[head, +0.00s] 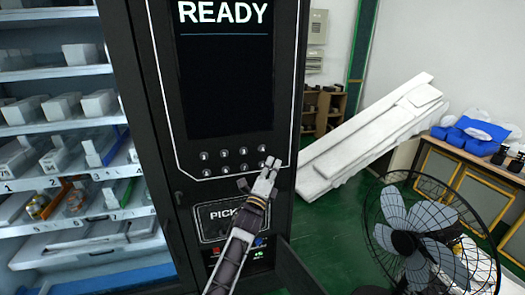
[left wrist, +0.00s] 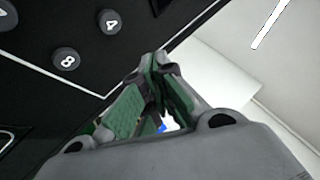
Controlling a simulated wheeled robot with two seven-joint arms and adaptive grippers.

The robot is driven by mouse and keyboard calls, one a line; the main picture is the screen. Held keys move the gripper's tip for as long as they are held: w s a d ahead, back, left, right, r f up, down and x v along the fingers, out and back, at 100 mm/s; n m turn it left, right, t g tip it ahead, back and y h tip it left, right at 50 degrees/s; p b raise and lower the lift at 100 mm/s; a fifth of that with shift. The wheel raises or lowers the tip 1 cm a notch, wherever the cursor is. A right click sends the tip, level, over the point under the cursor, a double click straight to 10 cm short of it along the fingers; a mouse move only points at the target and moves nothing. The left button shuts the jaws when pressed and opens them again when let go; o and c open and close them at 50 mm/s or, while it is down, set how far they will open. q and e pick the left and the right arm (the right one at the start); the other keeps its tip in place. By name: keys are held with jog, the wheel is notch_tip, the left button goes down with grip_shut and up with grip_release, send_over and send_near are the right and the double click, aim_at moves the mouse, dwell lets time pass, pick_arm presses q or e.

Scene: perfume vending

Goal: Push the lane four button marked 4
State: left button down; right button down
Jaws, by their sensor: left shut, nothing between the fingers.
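The button marked 4 (head: 262,148) is the rightmost of the upper row on the black vending machine panel. In the left wrist view the round button marked 4 (left wrist: 109,21) shows at the upper left, with the button marked 8 (left wrist: 66,59) below and left of it. My left gripper (head: 269,164) is shut and empty, just below button 4 in the head view, over the right end of the lower row. In the left wrist view my left gripper's fingertips (left wrist: 153,62) lie to the right of both buttons, apart from them in the picture. My right gripper is not in view.
The machine's screen (head: 224,70) reads READY. A panel marked PICK (head: 218,213) is below the buttons, partly hidden by my arm. Shelves with numbered lanes (head: 68,182) stand at the left. A black fan (head: 430,240) and a leaning white slab stack (head: 365,135) are at the right.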

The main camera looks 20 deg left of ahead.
aim_at(262, 149)
pick_arm(q)
jog(key=w+a+b, duration=0.1)
jog(key=w+a, duration=0.2)
jog(key=w, duration=0.2)
jog(key=shift+w+a, duration=0.15)
jog(key=shift+a, duration=0.1)
dwell(0.6)
dwell(0.9)
jog(key=shift+w+a+b, duration=0.25)
jog(key=shift+w+b, duration=0.05)
jog(key=shift+b, duration=0.1)
dwell(0.5)
